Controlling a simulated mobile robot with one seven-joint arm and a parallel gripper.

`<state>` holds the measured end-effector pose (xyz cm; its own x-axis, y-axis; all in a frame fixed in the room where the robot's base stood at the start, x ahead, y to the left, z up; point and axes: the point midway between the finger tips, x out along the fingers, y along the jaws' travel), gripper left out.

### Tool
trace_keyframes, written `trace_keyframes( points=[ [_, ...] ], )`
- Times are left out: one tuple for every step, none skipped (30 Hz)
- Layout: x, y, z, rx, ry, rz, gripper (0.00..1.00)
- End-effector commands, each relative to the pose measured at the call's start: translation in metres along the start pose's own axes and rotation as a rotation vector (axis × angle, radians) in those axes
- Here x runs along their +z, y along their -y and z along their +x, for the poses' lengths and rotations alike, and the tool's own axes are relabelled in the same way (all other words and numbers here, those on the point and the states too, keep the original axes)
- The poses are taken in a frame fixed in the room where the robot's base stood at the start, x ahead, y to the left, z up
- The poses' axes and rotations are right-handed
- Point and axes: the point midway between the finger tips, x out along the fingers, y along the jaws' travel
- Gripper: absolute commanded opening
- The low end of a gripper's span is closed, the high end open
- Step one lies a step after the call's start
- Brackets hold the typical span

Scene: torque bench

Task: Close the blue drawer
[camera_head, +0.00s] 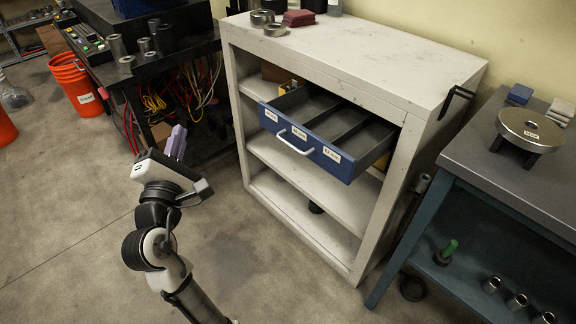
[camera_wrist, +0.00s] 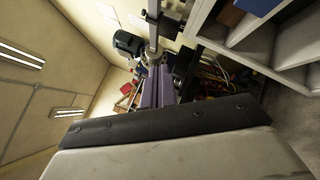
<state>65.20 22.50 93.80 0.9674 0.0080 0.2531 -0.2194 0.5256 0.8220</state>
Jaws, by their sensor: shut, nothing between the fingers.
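The blue drawer (camera_head: 318,146) is pulled out of the white cabinet (camera_head: 335,50) and shows its empty grey compartments. Its front carries a white handle (camera_head: 296,141) and several white labels. My gripper (camera_head: 177,138) is to the left of the drawer, apart from it, with its purple fingers pointing up. The fingers are shut and hold nothing. In the wrist view the purple fingers (camera_wrist: 156,88) show in the middle, and a blue piece, probably part of the drawer (camera_wrist: 258,7), shows at the top right edge.
A black bench (camera_head: 150,65) with metal cylinders and hanging cables stands behind my gripper. Orange buckets (camera_head: 78,88) stand at the left. A grey workbench (camera_head: 500,150) stands right of the cabinet. The floor (camera_head: 245,250) before the cabinet is clear.

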Motion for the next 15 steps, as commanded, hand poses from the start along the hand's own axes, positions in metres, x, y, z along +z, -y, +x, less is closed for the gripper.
trace_keyframes(
  points=[
    [0.009,0.04,-0.001,-0.127,0.056,-0.182,0.0],
    [0.016,0.06,-0.003,-0.2,0.085,-0.289,0.0],
    [0.026,0.085,-0.008,-0.297,0.116,-0.423,0.0],
    [0.033,0.102,-0.013,-0.369,0.136,-0.517,0.0],
    [0.04,0.117,-0.019,-0.437,0.149,-0.604,0.0],
    [0.05,0.134,-0.027,-0.523,0.164,-0.707,0.0],
    [0.056,0.145,-0.033,-0.582,0.171,-0.774,0.0],
    [0.062,0.154,-0.039,-0.635,0.176,-0.834,0.0],
    [0.068,0.164,-0.046,-0.697,0.18,-0.901,0.0],
    [0.072,0.17,-0.051,-0.737,0.182,-0.942,0.0],
    [0.076,0.175,-0.055,-0.77,0.182,-0.976,0.0],
    [0.079,0.179,-0.059,-0.804,0.182,-1.011,0.0],
    [0.082,0.182,-0.061,-0.825,0.182,-1.03,0.0],
    [0.083,0.184,-0.063,-0.839,0.182,-1.043,0.0],
    [0.085,0.186,-0.063,-0.85,0.181,-1.055,0.0]
  ],
)
